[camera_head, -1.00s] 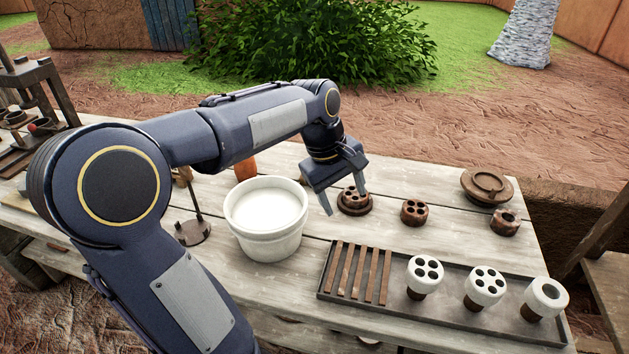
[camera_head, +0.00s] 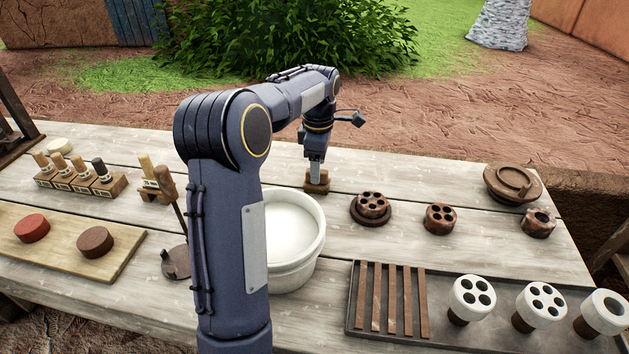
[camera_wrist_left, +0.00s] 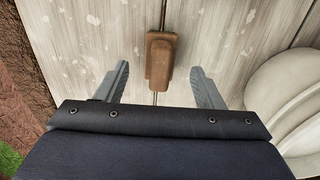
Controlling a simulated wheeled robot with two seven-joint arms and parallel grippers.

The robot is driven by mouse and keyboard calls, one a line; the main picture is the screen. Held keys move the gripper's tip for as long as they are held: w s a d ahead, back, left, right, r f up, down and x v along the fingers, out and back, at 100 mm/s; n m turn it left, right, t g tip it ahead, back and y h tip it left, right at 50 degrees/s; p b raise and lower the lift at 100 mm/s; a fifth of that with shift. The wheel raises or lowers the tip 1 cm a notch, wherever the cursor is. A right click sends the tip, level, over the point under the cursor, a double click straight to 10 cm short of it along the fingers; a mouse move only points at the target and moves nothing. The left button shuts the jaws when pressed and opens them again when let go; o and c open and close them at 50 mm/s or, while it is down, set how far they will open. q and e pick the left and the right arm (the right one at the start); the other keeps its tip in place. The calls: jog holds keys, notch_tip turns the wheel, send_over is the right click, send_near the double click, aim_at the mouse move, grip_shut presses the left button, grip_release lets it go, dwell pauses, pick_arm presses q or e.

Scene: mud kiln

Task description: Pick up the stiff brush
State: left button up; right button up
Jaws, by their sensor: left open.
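A small brown block-shaped piece (camera_head: 317,186), which looks like the stiff brush, lies on the table behind the white bowl (camera_head: 318,222). Its bristles cannot be made out. My left gripper (camera_head: 315,168) points down over it, and its fingers partly cover it. In the left wrist view the brown piece (camera_wrist_left: 160,62) lies between the two open fingers of my left gripper (camera_wrist_left: 160,72), with a gap on each side. The gripper holds nothing. My right gripper is not in view.
Round brown holed pieces (camera_head: 440,218) stand right of the gripper. A dark tray (camera_head: 445,338) with brown slats and white holed pieces lies at the front right. Upright handled tools (camera_head: 80,180) and a board with two discs (camera_head: 122,262) are at the left.

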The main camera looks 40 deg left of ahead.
pick_arm(q)
notch_tip(320, 180, down, 5)
jog(key=shift+s+a+b, duration=0.1)
jog(key=shift+a+b, duration=0.05)
jog(key=shift+b, duration=0.2)
jog(key=c, duration=1.1)
notch_tip(320, 180, up, 10)
jog(key=shift+r+p, duration=0.1)
jog(key=shift+p, duration=0.85)
jog(key=o, duration=0.5)
jog(key=shift+c, duration=0.2)
jog(key=c, duration=0.3)
